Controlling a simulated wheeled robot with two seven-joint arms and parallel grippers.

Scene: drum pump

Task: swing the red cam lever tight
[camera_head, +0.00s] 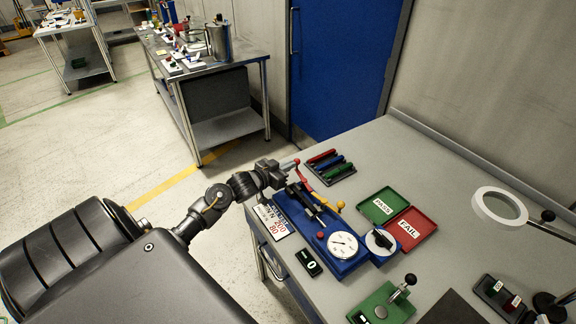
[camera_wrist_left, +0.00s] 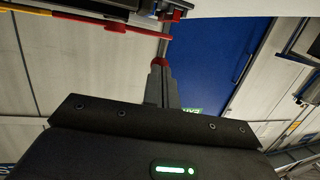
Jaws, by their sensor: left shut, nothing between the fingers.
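My left gripper (camera_head: 287,167) reaches in from the left over the back left corner of the workbench, fingers shut with nothing between them. A red knob (camera_head: 296,161) shows right at its fingertips; in the left wrist view the fingers (camera_wrist_left: 161,85) point at a red tip (camera_wrist_left: 159,62) just beyond them. I cannot tell whether they touch. A red lever bar (camera_head: 303,180) runs beside the gripper above the blue pump fixture (camera_head: 345,266); it also shows as a long red bar (camera_wrist_left: 70,19) in the left wrist view. My right gripper is not in view.
The fixture carries a yellow knob (camera_head: 340,204), a white dial (camera_head: 342,245) and a black clamp. Behind it lies a tray of coloured handles (camera_head: 345,174). Green and red boxes (camera_head: 412,229) stand to its right, a green block (camera_head: 384,304) in front. The bench's right rear is clear.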

